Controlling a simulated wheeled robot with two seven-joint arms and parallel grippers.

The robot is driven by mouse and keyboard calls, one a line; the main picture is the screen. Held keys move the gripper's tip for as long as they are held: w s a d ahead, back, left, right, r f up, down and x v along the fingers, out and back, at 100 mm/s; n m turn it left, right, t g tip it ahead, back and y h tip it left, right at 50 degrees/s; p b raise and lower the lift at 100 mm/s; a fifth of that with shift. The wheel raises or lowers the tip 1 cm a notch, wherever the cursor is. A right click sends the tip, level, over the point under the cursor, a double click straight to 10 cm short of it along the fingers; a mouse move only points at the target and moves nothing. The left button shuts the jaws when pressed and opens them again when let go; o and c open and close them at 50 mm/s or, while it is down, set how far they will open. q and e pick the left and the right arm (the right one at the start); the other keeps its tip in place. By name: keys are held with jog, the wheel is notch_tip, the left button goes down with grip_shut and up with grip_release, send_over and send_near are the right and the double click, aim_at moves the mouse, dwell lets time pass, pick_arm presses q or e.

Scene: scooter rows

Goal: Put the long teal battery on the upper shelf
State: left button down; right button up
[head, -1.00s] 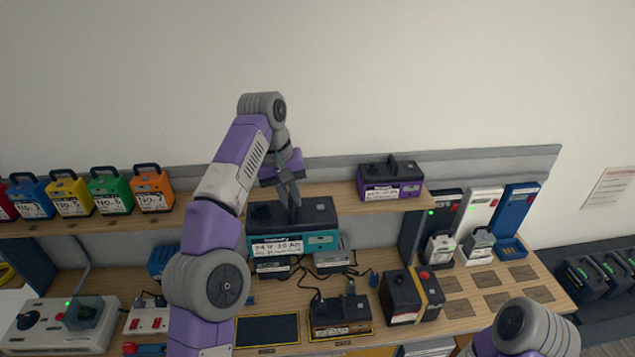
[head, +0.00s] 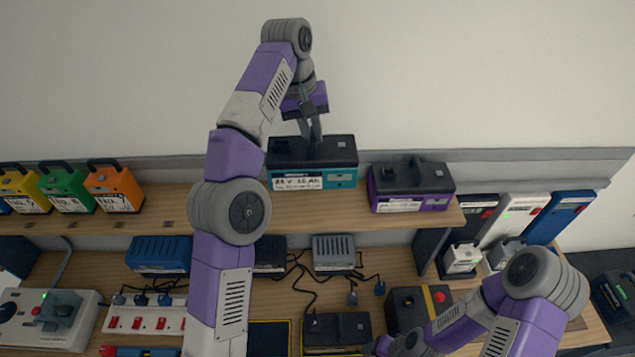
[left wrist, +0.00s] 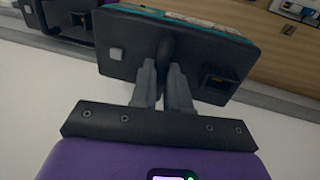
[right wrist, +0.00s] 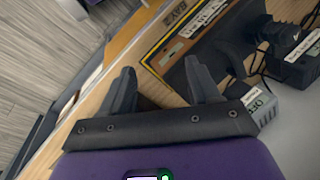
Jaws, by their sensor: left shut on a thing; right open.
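The long teal battery (head: 320,178), black on top with a white label, is at the upper shelf (head: 235,222), left of the purple battery (head: 411,187). I cannot tell whether it rests on the shelf or hangs just above. My left gripper (head: 311,136) points down from above and is shut on the battery's top handle. The left wrist view shows its fingers (left wrist: 165,85) on either side of the handle of the battery (left wrist: 120,65). My right gripper (right wrist: 158,80) is open and empty, low over the bench by a yellow-edged pad.
Orange, green and yellow batteries (head: 114,187) stand at the shelf's left. A bare shelf stretch lies between them and the teal battery, partly behind my left arm. Below are chargers (head: 333,251), cables, a red-switch strip (head: 145,318) and a black battery (head: 408,308).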

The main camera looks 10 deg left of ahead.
aim_at(312, 164)
pick_arm(q)
jog(key=shift+s+f, duration=0.2)
jog(key=shift+f, duration=0.75)
jog(key=shift+w+f, duration=0.2)
jog(key=shift+f, duration=3.55)
jog(key=c, duration=1.1)
grip_release()
jog(key=shift+s+f, duration=0.1)
jog(key=shift+f, duration=0.1)
jog(key=shift+r, duration=0.1)
